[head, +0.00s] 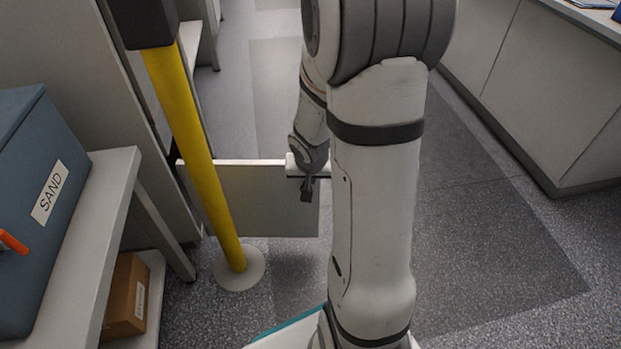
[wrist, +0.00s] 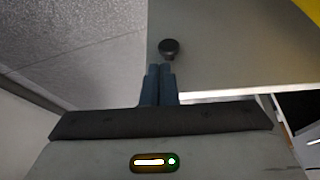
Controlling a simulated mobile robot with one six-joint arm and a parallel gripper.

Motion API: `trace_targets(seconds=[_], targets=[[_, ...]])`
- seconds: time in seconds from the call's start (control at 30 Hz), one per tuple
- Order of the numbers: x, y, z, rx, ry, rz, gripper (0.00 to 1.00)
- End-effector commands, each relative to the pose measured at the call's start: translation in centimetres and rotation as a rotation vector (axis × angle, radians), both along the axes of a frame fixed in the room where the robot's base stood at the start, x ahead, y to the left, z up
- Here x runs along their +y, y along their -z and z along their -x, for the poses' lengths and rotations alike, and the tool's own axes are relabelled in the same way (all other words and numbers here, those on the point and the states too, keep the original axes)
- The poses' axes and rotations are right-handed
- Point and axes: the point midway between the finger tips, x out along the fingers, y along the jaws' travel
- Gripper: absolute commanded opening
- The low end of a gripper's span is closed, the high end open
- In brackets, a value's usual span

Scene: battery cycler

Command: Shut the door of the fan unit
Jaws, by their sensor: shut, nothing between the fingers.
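The door of the fan unit (head: 265,205) is a flat grey panel with a pale top edge. It stands open, jutting out to the right from the cabinet side, its left part behind a yellow post. My gripper (head: 306,195) is shut and empty, pointing down at the door's free right end. In the wrist view the door (wrist: 235,55) fills the upper right, and a dark round knob (wrist: 170,47) shows just beyond the shut fingertips (wrist: 159,68). I cannot tell whether the fingers touch the door. The unit's opening is mostly hidden in the head view.
The yellow post (head: 205,165) on a round pale base (head: 239,266) stands close in front of the door. A shelf (head: 115,190) with a blue-grey SAND box (head: 35,190) and a carton (head: 127,295) is at left. A white counter (head: 540,90) is at right. The floor between is clear.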

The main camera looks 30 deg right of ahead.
Motion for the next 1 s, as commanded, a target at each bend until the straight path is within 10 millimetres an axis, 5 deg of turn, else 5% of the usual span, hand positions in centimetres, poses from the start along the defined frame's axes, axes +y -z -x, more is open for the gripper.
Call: trace_targets(seconds=[0.13, 0.43, 1.0], targets=[[-0.6, 3.5, -1.0, 0.001, 0.002, 0.0, 0.0], [-2.1, 2.5, -4.1, 0.0, 0.003, 0.0, 0.0], [-2.4, 2.5, -4.7, 0.001, -0.003, 0.0, 0.0]])
